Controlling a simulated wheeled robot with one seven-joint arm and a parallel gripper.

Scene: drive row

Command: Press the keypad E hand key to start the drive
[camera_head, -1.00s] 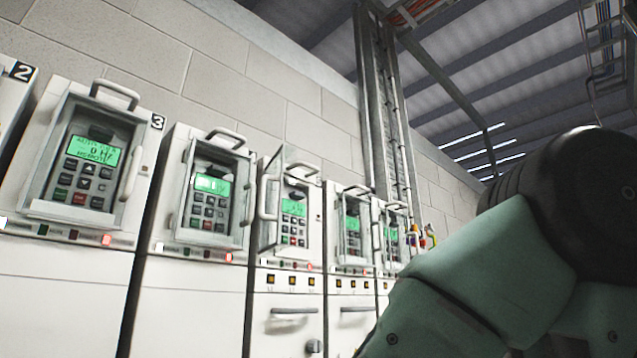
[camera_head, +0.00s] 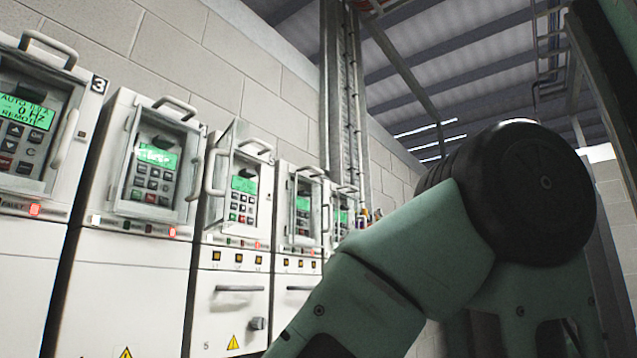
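A row of white drive cabinets runs along the left, each with a keypad with a green screen and small keys. The nearest keypad (camera_head: 22,140) is cut by the left edge; its screen seems to read AUTO and REMOTE. The second keypad (camera_head: 157,178) sits in a framed recess. The third keypad (camera_head: 243,200) has its clear cover (camera_head: 217,170) swung open to the left. Two farther keypads, a fourth (camera_head: 303,220) and a fifth (camera_head: 340,225), look smaller. No letter E or hand key label is readable. My gripper is out of view; only my green arm shows at right.
Handles (camera_head: 176,106) stick out from the cabinet fronts. Red lamps (camera_head: 34,209) glow below some keypads. A cable ladder (camera_head: 342,90) climbs the block wall. My arm hides the lower right.

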